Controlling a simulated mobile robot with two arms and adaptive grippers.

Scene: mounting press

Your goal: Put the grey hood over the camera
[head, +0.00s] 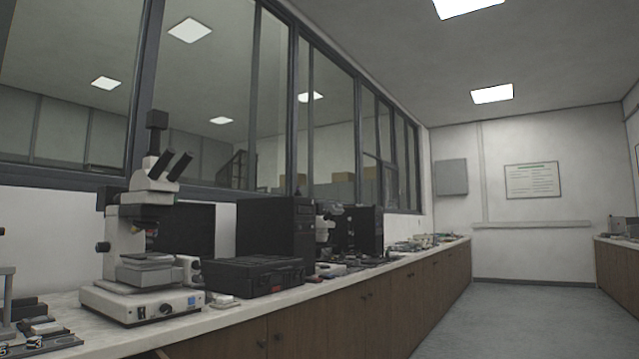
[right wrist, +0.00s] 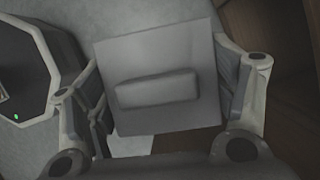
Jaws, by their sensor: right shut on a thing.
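The grey hood (right wrist: 160,50) is in the right wrist view, a square grey piece with a raised block on the face towards the camera. My right gripper (right wrist: 163,84) is shut on it, with one finger on each side. In the head view a microscope (head: 150,235) stands on the bench at the left. A black box-shaped camera (head: 157,119) sits upright on top of it, with nothing over it. The hood and right gripper do not show in the head view. My left gripper is in neither view.
A black case (head: 254,275) lies right of the microscope, with dark box-shaped equipment (head: 275,228) behind it. Small items lie on the bench at far left. A window wall (head: 215,100) rises behind the bench. The floor (head: 500,315) at right is clear.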

